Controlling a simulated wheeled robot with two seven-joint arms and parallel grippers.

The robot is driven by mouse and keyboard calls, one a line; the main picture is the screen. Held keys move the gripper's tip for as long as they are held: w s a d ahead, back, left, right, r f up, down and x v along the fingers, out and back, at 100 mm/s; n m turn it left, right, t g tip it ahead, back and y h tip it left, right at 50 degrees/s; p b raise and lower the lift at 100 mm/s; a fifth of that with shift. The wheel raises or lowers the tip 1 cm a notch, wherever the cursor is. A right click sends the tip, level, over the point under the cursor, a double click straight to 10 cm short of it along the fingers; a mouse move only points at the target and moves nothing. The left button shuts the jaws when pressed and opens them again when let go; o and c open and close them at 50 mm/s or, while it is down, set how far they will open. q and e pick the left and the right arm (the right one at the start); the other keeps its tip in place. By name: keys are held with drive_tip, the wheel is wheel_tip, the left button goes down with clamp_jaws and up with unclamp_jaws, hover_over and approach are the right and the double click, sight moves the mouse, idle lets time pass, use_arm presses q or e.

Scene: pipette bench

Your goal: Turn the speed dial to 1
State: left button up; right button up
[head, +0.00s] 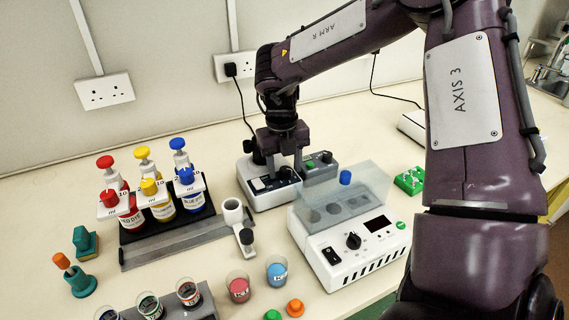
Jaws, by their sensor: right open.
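My right gripper (284,163) points down over a small white-and-grey device (262,201) near the wall. It is open, with its fingers at the right part of the device's top. A dark knob seems to sit at the fingers, but they partly hide it, and I cannot tell its setting or whether they touch it. Another black dial (353,241) is on the front of a white box (330,272) with a clear lid, to the right and nearer. My left gripper is not in view.
A rack with red, yellow and blue dye bottles (161,204) stands left of the device. A grey control box (319,171) is just right of the gripper. Beakers (238,287) and coloured caps (295,307) are in front. A green block (409,181) lies at right.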

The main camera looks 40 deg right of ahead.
drive_tip(key=c, duration=1)
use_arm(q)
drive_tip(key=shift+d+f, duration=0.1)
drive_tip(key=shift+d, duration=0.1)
